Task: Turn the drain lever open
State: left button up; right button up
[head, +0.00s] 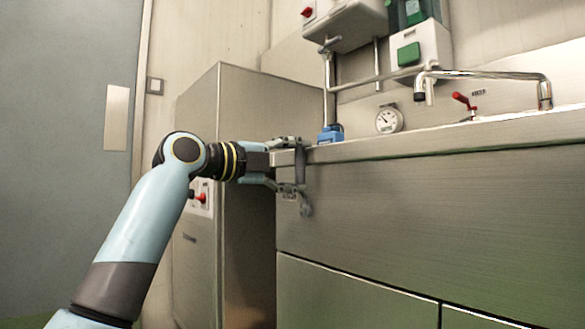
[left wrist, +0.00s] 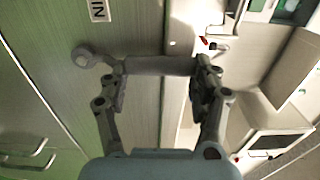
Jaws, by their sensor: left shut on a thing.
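The drain lever (head: 301,163) is a dull grey bar at the left end of the steel counter front, hanging roughly vertically below the counter edge. My left gripper (head: 299,166) reaches it from the left and is shut on it, with one finger near its top and one near its lower part. In the left wrist view the lever (left wrist: 155,65) runs across between the fingertips of the gripper (left wrist: 160,82), and its round knob end (left wrist: 84,56) sticks out past the left finger. My right gripper is not in view.
The steel counter (head: 420,144) has a tap (head: 490,75), a red-handled valve (head: 462,100), a round gauge (head: 389,120) and a blue item (head: 331,133) on it. A steel cabinet (head: 245,120) stands behind my left arm. A grey door (head: 60,130) is at the left.

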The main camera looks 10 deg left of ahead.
pick_arm(q)
jog(key=shift+f, duration=0.1)
jog(key=o, duration=1.7)
jog(key=shift+o, duration=0.2)
jog(key=v, duration=1.2)
